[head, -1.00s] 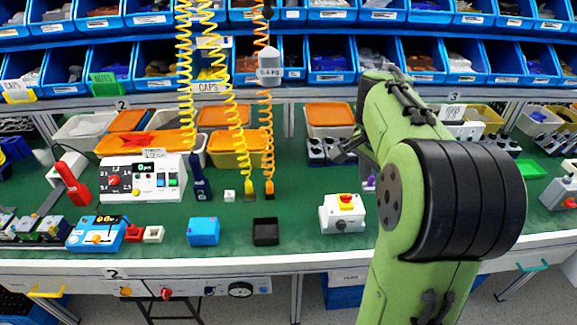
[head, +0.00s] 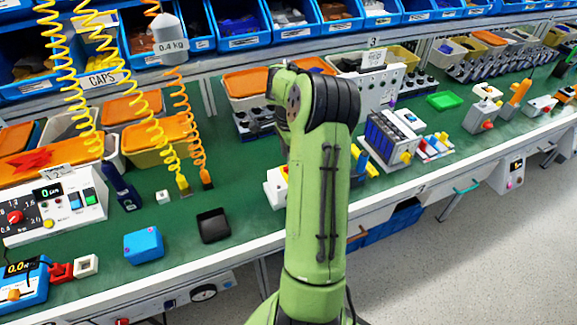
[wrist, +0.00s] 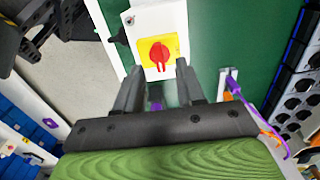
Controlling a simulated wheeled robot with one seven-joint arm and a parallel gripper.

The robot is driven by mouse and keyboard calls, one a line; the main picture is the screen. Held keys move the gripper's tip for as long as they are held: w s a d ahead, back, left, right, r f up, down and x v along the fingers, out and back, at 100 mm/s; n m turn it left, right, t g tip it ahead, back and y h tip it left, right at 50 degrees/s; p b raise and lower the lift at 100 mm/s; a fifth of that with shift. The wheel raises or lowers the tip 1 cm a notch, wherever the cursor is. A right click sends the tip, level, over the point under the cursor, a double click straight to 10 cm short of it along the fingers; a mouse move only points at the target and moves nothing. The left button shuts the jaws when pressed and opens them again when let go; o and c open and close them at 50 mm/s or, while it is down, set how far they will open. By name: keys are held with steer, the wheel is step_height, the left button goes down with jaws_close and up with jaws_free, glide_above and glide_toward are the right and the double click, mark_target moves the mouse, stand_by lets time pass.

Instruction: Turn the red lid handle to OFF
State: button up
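The red handle (wrist: 159,53) sits on a yellow plate (wrist: 148,62) on the lid of a white box (wrist: 160,20). In the wrist view its narrow end points down toward my gripper; no ON or OFF lettering is readable. My gripper (wrist: 160,68) is open and empty, its two fingers apart at the box's near edge, below the handle in the picture. I cannot tell whether they touch the box. In the head view the box (head: 274,188) is mostly hidden behind my arm, and my gripper is hidden too.
A blue box (head: 143,244) and a black open box (head: 214,225) stand to the left on the green bench. A blue-and-white module (head: 390,140) stands to the right. Coiled cords and a hanging weight (head: 170,35) are at the left. A purple item (wrist: 233,86) lies beside my gripper.

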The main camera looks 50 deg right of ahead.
step_height(320, 180, down, 4)
steer(key=shift+r, duration=0.1)
jaws_close()
